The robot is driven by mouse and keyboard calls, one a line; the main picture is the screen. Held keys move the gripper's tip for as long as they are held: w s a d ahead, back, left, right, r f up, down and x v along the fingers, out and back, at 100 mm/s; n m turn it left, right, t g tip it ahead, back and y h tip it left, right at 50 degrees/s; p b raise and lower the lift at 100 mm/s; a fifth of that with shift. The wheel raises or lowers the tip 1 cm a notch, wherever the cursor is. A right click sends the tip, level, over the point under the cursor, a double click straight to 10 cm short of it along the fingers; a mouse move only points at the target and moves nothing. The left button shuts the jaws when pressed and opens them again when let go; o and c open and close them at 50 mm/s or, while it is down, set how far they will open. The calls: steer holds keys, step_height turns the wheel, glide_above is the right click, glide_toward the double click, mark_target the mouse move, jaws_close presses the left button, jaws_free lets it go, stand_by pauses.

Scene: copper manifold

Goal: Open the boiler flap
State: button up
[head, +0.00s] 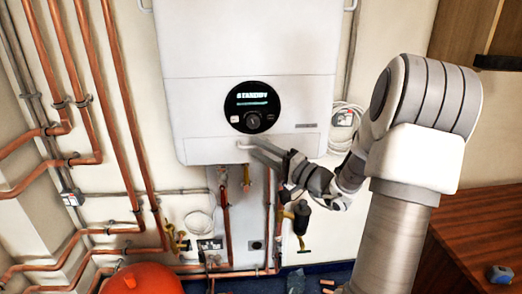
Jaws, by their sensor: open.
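The white boiler (212,45) hangs on the wall in the upper middle of the head view. Its lower front flap (208,150) looks closed and lies below the round black display (252,108), which reads STANDBY. A small pale handle (243,146) shows at the flap's lower middle. My gripper (258,147) reaches in from the right, with its fingers at the handle. The fingers are open. They partly cover the handle, and I cannot tell whether they touch it or are around it.
Copper pipes (90,90) run along the wall at left. Pipes and valves (247,178) hang below the boiler, close to my gripper. A red tank (142,280) stands at lower left. A brown wooden surface (470,235) is at right. A coiled white cable (343,118) hangs beside the boiler.

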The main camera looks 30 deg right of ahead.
jaws_close()
stand_by(1.3)
